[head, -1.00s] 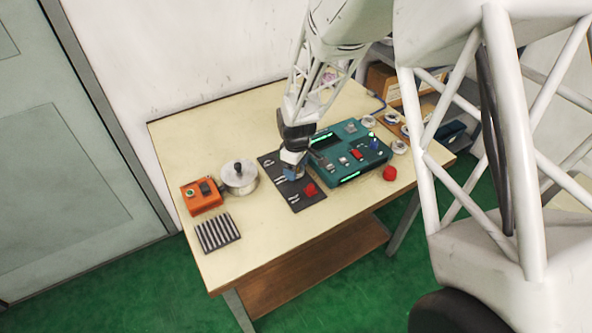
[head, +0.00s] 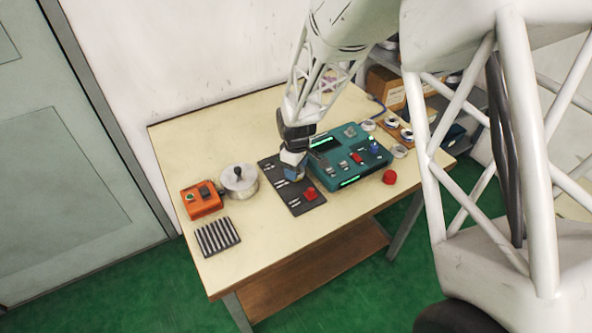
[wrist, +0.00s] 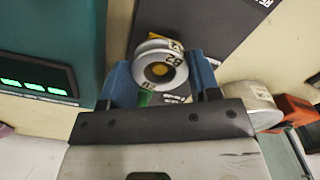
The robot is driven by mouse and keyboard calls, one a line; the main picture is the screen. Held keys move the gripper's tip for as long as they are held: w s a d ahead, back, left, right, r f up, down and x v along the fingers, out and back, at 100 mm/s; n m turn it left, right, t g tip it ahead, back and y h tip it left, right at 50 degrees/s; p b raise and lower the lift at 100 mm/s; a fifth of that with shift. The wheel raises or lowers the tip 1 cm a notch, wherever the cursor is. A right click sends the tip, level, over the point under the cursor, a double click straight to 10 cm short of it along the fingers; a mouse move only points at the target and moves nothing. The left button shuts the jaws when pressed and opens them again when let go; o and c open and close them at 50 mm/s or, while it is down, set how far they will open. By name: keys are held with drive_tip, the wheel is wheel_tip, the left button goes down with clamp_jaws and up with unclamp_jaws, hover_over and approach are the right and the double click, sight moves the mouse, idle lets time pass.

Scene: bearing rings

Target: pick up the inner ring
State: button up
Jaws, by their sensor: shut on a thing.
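In the wrist view a silver ring (wrist: 146,50) with printed characters and a yellowish centre sits between the blue fingers of my gripper (wrist: 161,78). I take it for the inner ring; the print is too blurred to read surely. The fingers are shut on its two sides. In the head view my gripper (head: 293,174) is over the dark mat (head: 304,206), left of the teal box. The ring is too small to make out there. I cannot tell the gap between ring and mat.
The teal box (head: 335,172) with green displays stands close right of my gripper. A red piece (head: 310,194) lies on the mat and a red button (head: 389,177) farther right. A silver pot (head: 240,190), orange box (head: 203,208) and striped rack (head: 217,237) stand left. The table front is bare.

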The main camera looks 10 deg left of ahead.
drive_tip(key=shift+s+d+r, duration=0.15)
drive_tip(key=shift+s+r, duration=0.05)
drive_tip(key=shift+r, duration=0.45)
drive_tip(key=shift+s+d+r, duration=0.1)
drive_tip(key=shift+s+r, duration=0.1)
drive_tip(key=shift+r, duration=0.4)
drive_tip(key=s+d, duration=0.2)
drive_tip(key=s, duration=0.2)
drive_tip(key=s+d+r, duration=0.1)
drive_tip(key=s+d, duration=0.2)
drive_tip(key=s, duration=0.1)
drive_tip(key=s+d, duration=0.2)
drive_tip(key=s, duration=0.3)
drive_tip(key=shift+d+r, duration=0.15)
drive_tip(key=shift+d, duration=0.05)
